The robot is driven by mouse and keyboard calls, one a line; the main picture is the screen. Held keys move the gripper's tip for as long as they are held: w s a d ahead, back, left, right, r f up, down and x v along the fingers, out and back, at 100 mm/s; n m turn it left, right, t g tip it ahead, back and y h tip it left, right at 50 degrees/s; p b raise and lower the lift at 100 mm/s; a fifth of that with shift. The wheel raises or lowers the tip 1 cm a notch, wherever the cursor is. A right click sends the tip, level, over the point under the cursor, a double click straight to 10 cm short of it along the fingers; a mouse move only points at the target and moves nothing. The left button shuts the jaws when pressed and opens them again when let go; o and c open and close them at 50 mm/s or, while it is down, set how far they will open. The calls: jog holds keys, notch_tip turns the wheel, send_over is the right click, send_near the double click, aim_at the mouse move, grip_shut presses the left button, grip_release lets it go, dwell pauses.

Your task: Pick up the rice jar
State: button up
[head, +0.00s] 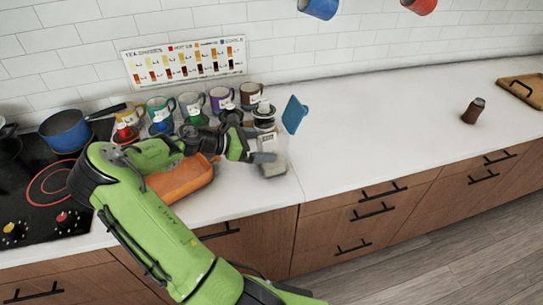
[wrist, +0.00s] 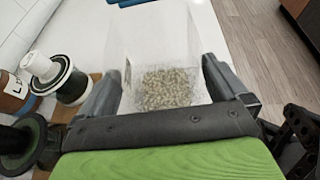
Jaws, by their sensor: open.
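The rice jar (wrist: 172,88) is a clear, square-sided container with pale grains at the bottom. In the wrist view it stands between the two fingers of my gripper (wrist: 164,72), one finger on each side. The fingers are open, and I cannot tell whether either touches the jar. In the head view the jar (head: 274,168) stands on the white counter near its front edge, partly hidden by my gripper (head: 264,157).
An orange container (head: 182,180) sits left of the jar, under my arm. Several mugs (head: 221,99) line the wall. A blue object (head: 294,114) stands behind the jar. A blue pot (head: 66,130) is on the stove. The counter (head: 385,120) to the right is mostly clear.

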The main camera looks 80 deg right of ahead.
jog(key=x, duration=0.4)
jog(key=shift+w, duration=0.1)
jog(key=c, duration=1.2)
jog(key=shift+r, duration=0.1)
jog(key=shift+c, duration=0.4)
jog(key=shift+r, duration=0.1)
